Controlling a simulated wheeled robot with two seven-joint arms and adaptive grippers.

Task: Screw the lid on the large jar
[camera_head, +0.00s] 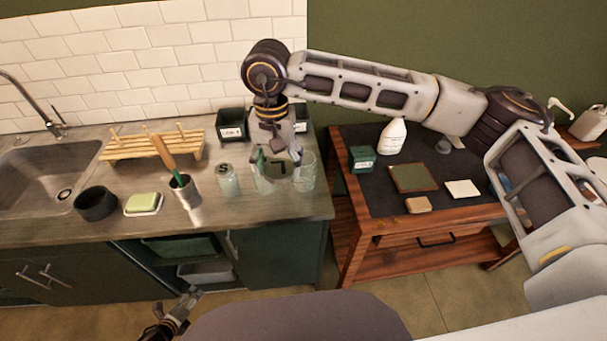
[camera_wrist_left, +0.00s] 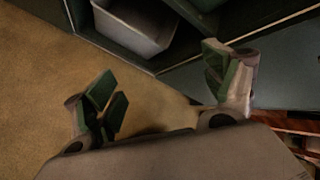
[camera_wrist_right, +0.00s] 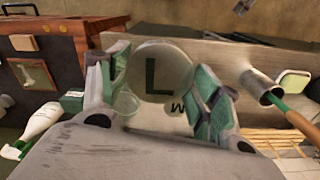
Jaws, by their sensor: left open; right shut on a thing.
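My right gripper (camera_head: 277,158) is shut on a round lid (camera_wrist_right: 160,72) marked L, which hides part of what lies below. In the head view the lid (camera_head: 279,167) is above the counter's right end. Beneath it stands a glass jar (camera_head: 264,184), partly hidden; an M shows beside the lid in the right wrist view (camera_wrist_right: 178,108). To its right stands a clear glass jar (camera_head: 306,172), apparently without a lid; its rim shows in the right wrist view (camera_wrist_right: 125,104). A jar marked S (camera_head: 228,182) stands at left. My left gripper (camera_head: 188,300) is open and empty, low before the cabinets.
Left on the counter are a metal cup with a brush (camera_head: 186,194), a sponge on a dish (camera_head: 143,204), a black bowl (camera_head: 95,204) and a wooden rack (camera_head: 150,149). A dark green box (camera_head: 231,123) stands behind the jars. A side table (camera_head: 385,212) holds several items.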

